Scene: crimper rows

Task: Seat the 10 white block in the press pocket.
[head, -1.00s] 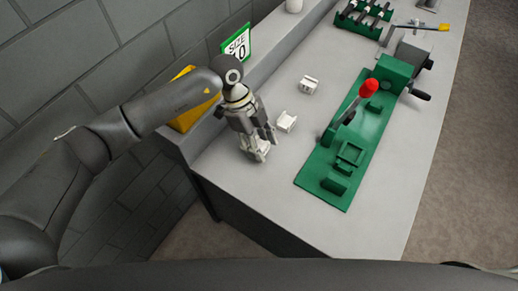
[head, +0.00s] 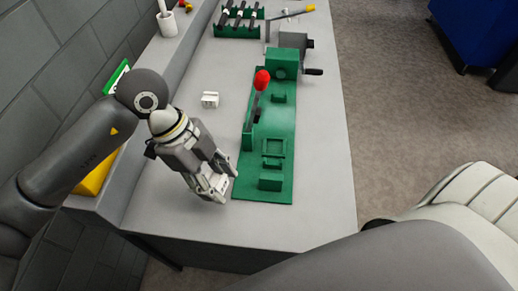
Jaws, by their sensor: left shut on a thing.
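My left gripper (head: 216,183) is shut on a white block (head: 212,187), mostly covered by the fingers. It is low over the bench, just left of the near end of the green press base (head: 283,190). The press pocket looks like the raised square green frame (head: 274,146) on that base, right of and farther than the gripper; it looks empty. A red-knobbed lever (head: 262,81) stands beyond it. Another white block (head: 210,99) sits on the bench behind the gripper. Numbers on the blocks cannot be read. My right gripper is not in view.
A green rack (head: 237,30) and a grey machine with a yellow-tipped handle (head: 311,8) stand at the far end. A white cup (head: 167,24) is on the left ledge. The bench (head: 322,190) is clear right of the press. A pale padded thing (head: 470,200) is at right.

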